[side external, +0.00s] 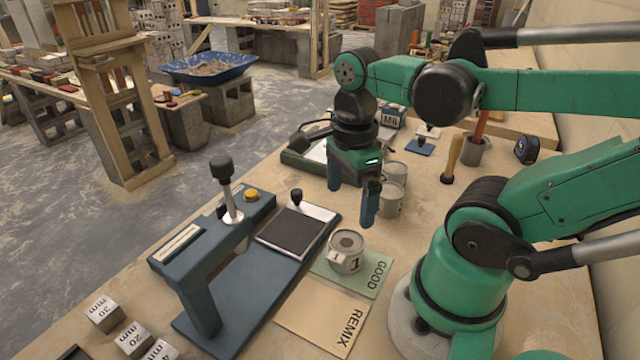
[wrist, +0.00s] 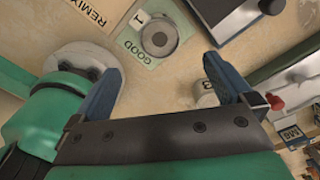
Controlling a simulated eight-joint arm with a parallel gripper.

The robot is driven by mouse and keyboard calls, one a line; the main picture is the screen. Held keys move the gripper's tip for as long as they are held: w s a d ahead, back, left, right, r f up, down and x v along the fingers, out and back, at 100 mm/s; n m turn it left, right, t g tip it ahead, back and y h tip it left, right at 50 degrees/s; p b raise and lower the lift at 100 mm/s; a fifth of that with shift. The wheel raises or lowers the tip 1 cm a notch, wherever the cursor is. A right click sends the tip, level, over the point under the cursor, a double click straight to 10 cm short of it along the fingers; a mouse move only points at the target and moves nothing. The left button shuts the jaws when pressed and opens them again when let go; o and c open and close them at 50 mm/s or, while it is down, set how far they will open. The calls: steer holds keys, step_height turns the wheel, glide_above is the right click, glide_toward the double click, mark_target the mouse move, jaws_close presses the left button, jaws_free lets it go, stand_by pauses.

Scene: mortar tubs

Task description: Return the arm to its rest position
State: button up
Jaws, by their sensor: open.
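My gripper (side external: 352,196) hangs over the bench, jaws apart and pointing down, with nothing between its blue fingers. In the wrist view the fingers of my gripper (wrist: 165,72) are spread wide over bare bench. A grey tub marked 1 (side external: 346,252) stands upright on the green GOOD card (side external: 374,276), apart from the gripper. The tub marked 1 also shows in the wrist view (wrist: 160,37). The tan REMIX card (side external: 318,312) is bare in the side view. Two more grey tubs (side external: 390,200) stand just behind the right finger; one (wrist: 205,95) shows beside a finger in the wrist view.
A blue stand with a lever (side external: 210,235) and a black-topped plate (side external: 290,230) are left of the cards. Marked metal blocks (side external: 104,313) lie at front left. Behind are a green-based device (side external: 300,160), a wooden-handled tool (side external: 453,158) and a tape measure (side external: 526,149).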

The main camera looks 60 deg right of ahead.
mark_target(346, 240)
steer(key=shift+f, duration=5.2)
steer(key=shift+r, duration=0.35)
